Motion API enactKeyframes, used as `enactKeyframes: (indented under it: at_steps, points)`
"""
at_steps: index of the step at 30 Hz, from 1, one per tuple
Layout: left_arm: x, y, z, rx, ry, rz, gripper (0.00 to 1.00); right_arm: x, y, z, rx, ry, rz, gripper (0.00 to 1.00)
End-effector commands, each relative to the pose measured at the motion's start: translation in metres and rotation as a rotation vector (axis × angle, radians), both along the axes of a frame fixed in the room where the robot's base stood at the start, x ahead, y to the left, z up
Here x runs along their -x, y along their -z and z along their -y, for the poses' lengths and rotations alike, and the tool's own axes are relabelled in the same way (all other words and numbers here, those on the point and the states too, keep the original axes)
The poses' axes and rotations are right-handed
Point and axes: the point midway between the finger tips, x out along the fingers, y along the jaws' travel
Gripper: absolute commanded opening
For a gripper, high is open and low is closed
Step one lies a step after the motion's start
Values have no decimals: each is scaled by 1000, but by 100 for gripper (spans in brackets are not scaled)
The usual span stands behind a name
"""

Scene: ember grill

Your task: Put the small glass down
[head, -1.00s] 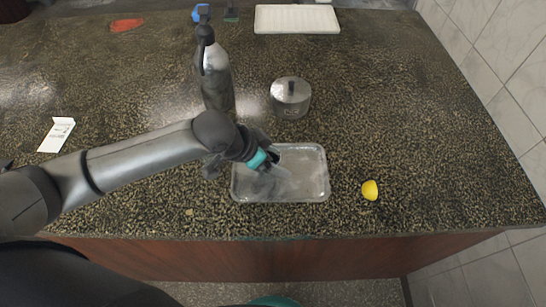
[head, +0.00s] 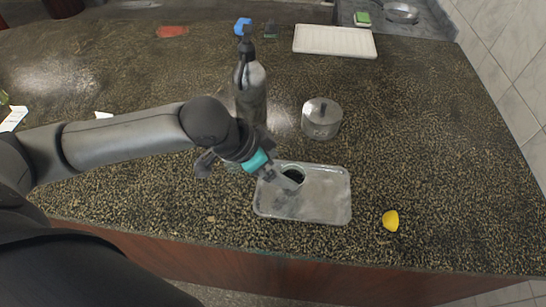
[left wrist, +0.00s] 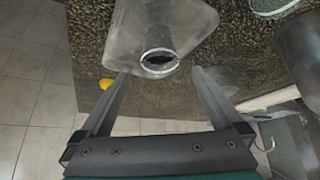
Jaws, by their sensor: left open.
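The small glass (head: 293,174), a clear round cup with a dark inside, is at the upper left part of the grey metal tray (head: 335,208). It looks upright on the tray. In the left wrist view the glass (left wrist: 160,62) shows its round rim between my fingertips, over the tray (left wrist: 190,20). My left gripper (head: 285,190) is open, reaching in from the left, low over the tray beside the glass. In the left wrist view its two fingers (left wrist: 160,78) are spread wide with a gap to the glass. My right gripper does not show.
A white board (head: 335,42) is at the back. The counter's right side is mostly clear.

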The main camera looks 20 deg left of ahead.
Motion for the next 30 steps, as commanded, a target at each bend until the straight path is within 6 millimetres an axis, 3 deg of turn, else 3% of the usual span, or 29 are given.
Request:
enactKeyframes:
  at_steps: [8, 30]
  points:
    - [10, -19, -8, -1, 0, -1, 100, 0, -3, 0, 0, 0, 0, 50]
    - [10, -20, -8, 1, 0, -1, 100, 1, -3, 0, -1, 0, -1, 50]
